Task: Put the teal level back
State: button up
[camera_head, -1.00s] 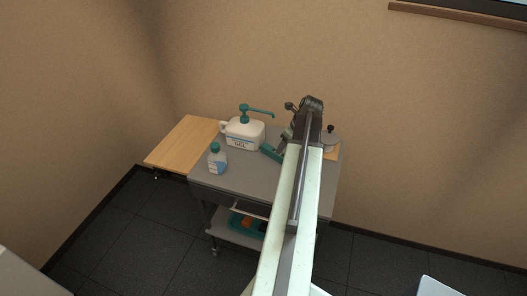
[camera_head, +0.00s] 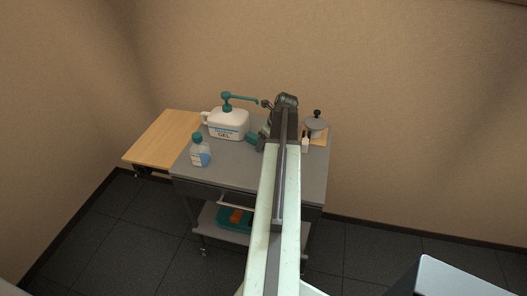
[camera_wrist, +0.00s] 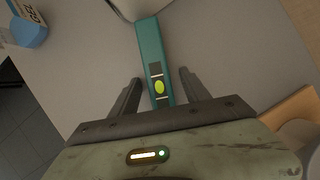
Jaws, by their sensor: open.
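The teal level (camera_wrist: 152,58) lies on the grey cart top (camera_wrist: 88,88) in the wrist view, with a yellow-green vial window near its close end. My gripper (camera_wrist: 158,84) is open, with one finger on each side of the level's close end. The level lies between the fingers, and I cannot tell how far above the top they are. In the head view a small part of the level (camera_head: 252,138) shows left of my arm, which hides the rest. My gripper's end (camera_head: 270,125) is partly hidden there too.
A white gel jug (camera_head: 228,123) with a teal pump stands behind the level. A small teal-capped bottle (camera_head: 200,153) stands left. A wooden side leaf (camera_head: 160,138) extends left. A lidded pot (camera_head: 315,127) on a wooden board stands right. A teal tray (camera_head: 230,219) sits on the lower shelf.

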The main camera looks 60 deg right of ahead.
grip_shut()
